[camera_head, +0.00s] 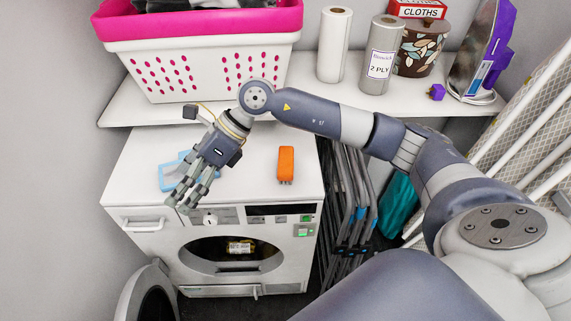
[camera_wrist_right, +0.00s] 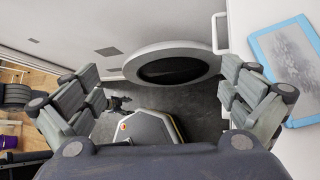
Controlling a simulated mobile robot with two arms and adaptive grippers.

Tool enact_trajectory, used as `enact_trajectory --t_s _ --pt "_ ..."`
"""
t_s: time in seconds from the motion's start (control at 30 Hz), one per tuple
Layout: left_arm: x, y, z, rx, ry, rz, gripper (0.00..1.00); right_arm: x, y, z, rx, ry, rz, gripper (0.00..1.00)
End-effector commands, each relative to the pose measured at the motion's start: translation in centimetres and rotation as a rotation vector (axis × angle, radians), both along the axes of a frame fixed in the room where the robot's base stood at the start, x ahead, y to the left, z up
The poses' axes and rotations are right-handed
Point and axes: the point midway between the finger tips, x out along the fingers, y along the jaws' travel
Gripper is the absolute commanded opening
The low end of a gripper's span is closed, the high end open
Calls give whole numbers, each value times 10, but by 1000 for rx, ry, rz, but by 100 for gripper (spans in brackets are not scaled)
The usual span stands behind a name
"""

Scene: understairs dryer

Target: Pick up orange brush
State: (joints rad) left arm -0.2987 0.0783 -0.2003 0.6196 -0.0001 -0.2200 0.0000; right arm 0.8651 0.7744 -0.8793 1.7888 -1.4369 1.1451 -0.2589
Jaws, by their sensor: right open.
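The orange brush (camera_head: 286,165), a small orange block shape, lies on the white top of the dryer (camera_head: 250,160), right of its middle near the front edge. My right gripper (camera_head: 188,198) is open above the front left part of the dryer top, apart from the brush and to its left. In the right wrist view my right gripper (camera_wrist_right: 160,85) has its fingers spread with nothing between them. The brush is not seen in that view. My left gripper is not in view.
A blue-framed flat piece (camera_head: 172,174) lies behind the gripper; it also shows in the wrist view (camera_wrist_right: 285,60). The dryer's round door (camera_head: 150,295) hangs open. A shelf (camera_head: 300,108) above holds a pink-and-white basket (camera_head: 200,65) and paper rolls (camera_head: 381,55). Folded chairs (camera_head: 347,200) stand right.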

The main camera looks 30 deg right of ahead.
Motion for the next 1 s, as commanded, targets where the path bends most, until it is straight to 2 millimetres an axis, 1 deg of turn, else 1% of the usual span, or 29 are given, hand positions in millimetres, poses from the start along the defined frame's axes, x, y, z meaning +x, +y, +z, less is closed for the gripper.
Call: enact_trajectory --t_s 0.03,0.07,0.1,0.17,0.2,0.3,0.4,0.47,0.53,0.7,0.8,0.93,1.0 --pt "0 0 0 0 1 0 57 11 -37 -8 -150 -21 8 100" --pt "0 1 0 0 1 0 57 15 -59 -13 -234 -24 13 100" --pt "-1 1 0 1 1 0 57 20 -89 -17 -343 -22 14 100" --pt "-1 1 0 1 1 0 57 25 -132 -19 -490 -12 11 100" --pt "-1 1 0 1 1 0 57 27 -158 -17 -575 -1 4 100" --pt "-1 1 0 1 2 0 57 28 -211 -9 -739 35 -18 100" --pt "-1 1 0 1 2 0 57 26 -242 -1 -832 63 -36 100" --pt "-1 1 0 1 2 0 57 25 -251 0 -860 75 -39 100" --pt "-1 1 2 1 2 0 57 24 -255 -6 -875 82 -41 100" --pt "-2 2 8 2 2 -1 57 23 -255 -33 -874 84 -41 100" --pt "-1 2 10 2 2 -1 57 24 -255 -46 -872 84 -41 100" --pt "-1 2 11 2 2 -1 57 24 -254 -54 -871 81 -41 100" --pt "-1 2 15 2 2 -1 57 25 -254 -60 -871 83 -40 100"
